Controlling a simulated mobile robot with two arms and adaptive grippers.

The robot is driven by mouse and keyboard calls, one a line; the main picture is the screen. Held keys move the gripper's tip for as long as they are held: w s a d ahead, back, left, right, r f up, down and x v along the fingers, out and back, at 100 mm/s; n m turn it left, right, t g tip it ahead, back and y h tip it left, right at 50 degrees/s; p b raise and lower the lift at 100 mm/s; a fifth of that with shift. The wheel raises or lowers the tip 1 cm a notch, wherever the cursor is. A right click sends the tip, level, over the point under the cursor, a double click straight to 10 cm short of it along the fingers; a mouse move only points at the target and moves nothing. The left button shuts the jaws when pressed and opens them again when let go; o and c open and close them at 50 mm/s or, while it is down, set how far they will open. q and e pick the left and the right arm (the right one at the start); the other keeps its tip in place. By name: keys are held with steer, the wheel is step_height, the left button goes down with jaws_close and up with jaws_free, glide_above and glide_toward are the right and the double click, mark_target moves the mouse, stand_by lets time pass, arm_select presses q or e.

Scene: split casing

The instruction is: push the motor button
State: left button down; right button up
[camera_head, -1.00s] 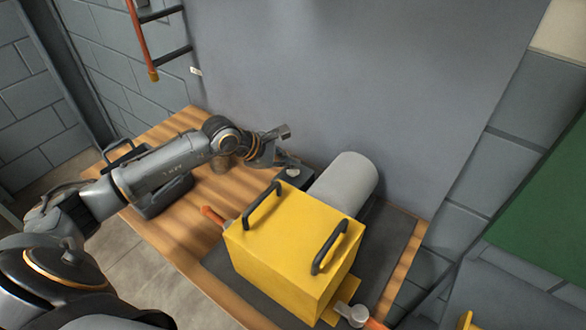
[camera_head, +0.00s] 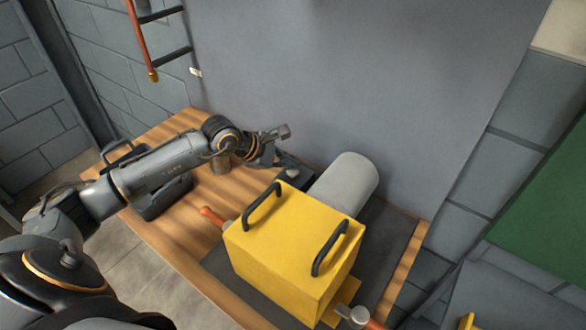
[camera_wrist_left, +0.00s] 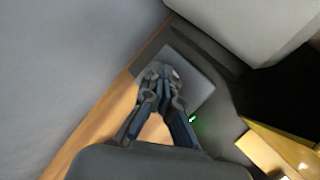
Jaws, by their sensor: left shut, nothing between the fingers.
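The motor shows as a grey cylinder (camera_head: 347,184) behind a yellow casing block (camera_head: 290,245) with two black handles. A small grey box (camera_head: 296,180) sits beside the cylinder's left end; it also shows in the left wrist view (camera_wrist_left: 201,88), near a small green light (camera_wrist_left: 192,119). My left gripper (camera_head: 287,165) is shut and empty at this box. In the left wrist view its fingertips (camera_wrist_left: 164,72) overlap the box's face. The button is hidden, and I cannot tell whether the fingertips touch it. My right gripper is out of view.
The wooden table (camera_head: 180,235) carries a dark mat (camera_head: 225,268) under the casing. A dark case (camera_head: 165,195) with a handle stands under my left arm. Orange-handled tools lie left of the casing (camera_head: 211,215) and at its front right (camera_head: 353,315). A grey wall rises behind.

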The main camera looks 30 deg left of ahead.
mark_target(289, 171)
arm_select(q)
steer(key=shift+r, duration=0.45)
steer(key=shift+r, duration=0.1)
steer(key=shift+r+p, duration=1.6)
steer(key=shift+r, duration=1.3)
steer(key=shift+a, duration=0.1)
